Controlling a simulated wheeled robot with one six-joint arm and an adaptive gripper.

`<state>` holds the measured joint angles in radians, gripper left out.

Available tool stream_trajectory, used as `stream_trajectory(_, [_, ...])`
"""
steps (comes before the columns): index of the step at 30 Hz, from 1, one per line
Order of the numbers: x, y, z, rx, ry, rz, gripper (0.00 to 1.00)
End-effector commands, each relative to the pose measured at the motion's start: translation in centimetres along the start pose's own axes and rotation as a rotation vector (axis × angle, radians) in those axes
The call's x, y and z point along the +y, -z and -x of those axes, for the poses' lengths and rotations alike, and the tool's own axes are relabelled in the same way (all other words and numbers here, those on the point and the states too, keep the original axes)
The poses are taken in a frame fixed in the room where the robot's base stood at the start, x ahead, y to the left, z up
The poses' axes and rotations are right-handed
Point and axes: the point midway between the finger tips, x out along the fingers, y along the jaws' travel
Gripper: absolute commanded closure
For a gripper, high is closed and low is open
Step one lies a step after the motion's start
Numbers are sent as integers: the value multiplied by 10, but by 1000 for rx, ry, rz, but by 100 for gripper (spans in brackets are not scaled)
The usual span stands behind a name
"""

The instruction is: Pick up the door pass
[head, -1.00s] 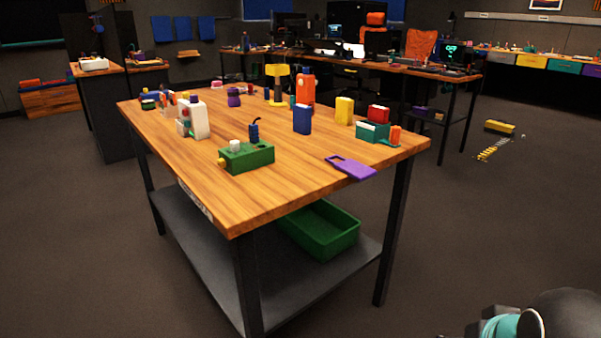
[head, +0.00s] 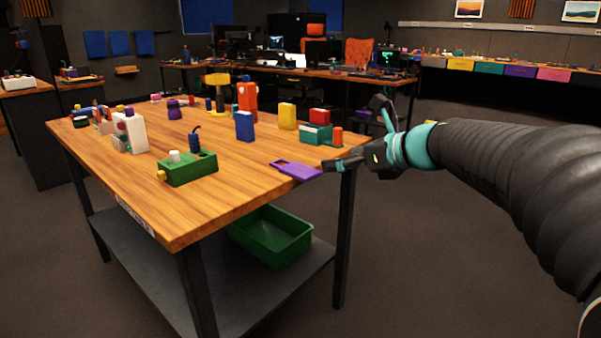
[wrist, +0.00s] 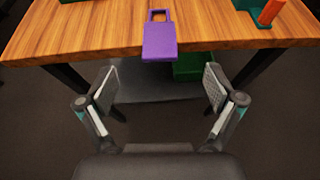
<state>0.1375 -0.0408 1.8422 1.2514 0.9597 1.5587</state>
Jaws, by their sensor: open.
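The door pass looks to be the flat purple tag (head: 297,170) with a slot at one end. It lies on the wooden table (head: 180,215) at its right edge, and its wide end sticks out past the edge. In the wrist view the purple tag (wrist: 159,42) is ahead of the fingers, centred between them, slotted end away from me. My gripper (wrist: 160,85) is open and empty, with a finger on either side and clear of the tag. In the head view my gripper (head: 365,140) is at the right of the table edge, close to the tag.
A teal box (head: 315,135) and an orange cylinder (head: 337,136) stand beyond the tag. A green box with a yellow knob (head: 188,168) stands left of it. A green bin (head: 272,238) sits on the lower shelf. The table around the tag is clear.

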Motion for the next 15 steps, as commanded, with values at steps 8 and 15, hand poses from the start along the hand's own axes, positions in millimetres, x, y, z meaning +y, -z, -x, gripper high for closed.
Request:
stream_trajectory(8, [1,1,-50,1,-4,-3,8])
stream_trajectory(15, [1,1,-77,1,-2,-1,8])
